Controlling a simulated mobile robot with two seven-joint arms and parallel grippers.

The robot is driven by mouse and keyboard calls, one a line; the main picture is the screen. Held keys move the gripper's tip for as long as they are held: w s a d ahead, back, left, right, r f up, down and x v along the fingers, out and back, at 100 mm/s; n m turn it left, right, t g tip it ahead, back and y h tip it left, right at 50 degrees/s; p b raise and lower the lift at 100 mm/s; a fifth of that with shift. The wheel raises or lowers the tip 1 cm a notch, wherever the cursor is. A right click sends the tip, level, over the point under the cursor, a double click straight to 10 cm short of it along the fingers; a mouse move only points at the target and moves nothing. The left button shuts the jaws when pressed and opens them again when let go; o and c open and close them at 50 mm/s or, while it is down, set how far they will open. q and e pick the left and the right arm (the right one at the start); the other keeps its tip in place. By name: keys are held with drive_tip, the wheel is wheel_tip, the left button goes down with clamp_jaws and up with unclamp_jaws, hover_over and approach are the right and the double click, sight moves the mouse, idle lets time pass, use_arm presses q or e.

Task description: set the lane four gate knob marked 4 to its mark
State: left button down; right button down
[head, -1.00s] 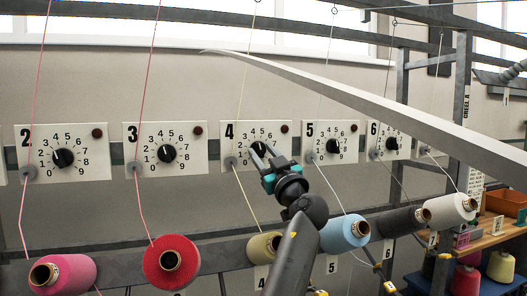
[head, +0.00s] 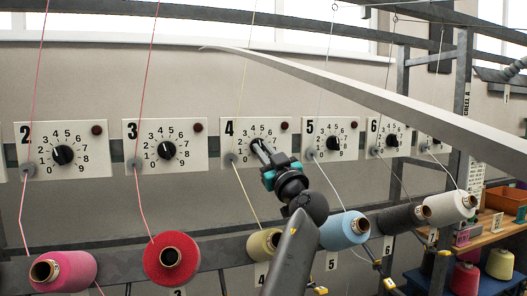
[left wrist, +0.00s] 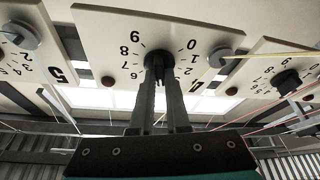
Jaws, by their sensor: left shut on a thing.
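The lane four panel (head: 230,157), a white plate marked 4 with a dial from 0 to 9, stands in the middle of the head view. Its black gate knob (left wrist: 157,59) shows at the fingertips in the left wrist view, where the panel appears upside down. My left gripper (head: 261,148) comes up from below and is shut on the knob. The fingers cover most of the knob in both views, so I cannot tell which number its pointer faces.
Similar dial panels for lane three (head: 137,159), lane five (head: 311,126) and others flank it. Yarn cones, among them a cream one (head: 263,244) and a blue one (head: 342,231), sit below. Thin yarns run past the panels. A long grey beam (head: 370,105) crosses the upper right.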

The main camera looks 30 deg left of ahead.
use_arm(q)
drive_tip(key=shift+m+t, duration=0.3)
drive_tip(key=shift+m, duration=0.3)
drive_tip(key=m+t+h+p, duration=0.1)
drive_tip(key=m+h+p, duration=0.1)
drive_tip(key=m, duration=0.3)
drive_tip(key=m+t+h+p, duration=0.2)
drive_tip(key=m+p, duration=0.2)
drive_tip(key=m, duration=0.1)
drive_tip(key=m+t+h+p, duration=0.1)
drive_tip(key=m+h+p, duration=0.1)
drive_tip(key=m+p, duration=0.2)
drive_tip(key=shift+s+a+r+m+h, duration=0.25)
drive_tip(key=shift+m+h, duration=0.15)
drive_tip(key=shift+m, duration=0.4)
drive_tip(key=m+h, duration=0.1)
drive_tip(key=m, duration=0.2)
drive_tip(key=m+h, duration=0.1)
drive_tip(key=m, duration=0.2)
drive_tip(key=shift+f+m+h+p, duration=0.1)
drive_tip(key=shift+m+h+p, duration=0.25)
drive_tip(key=shift+m+h, duration=0.05)
drive_tip(key=c, duration=0.9)
unclamp_jaws()
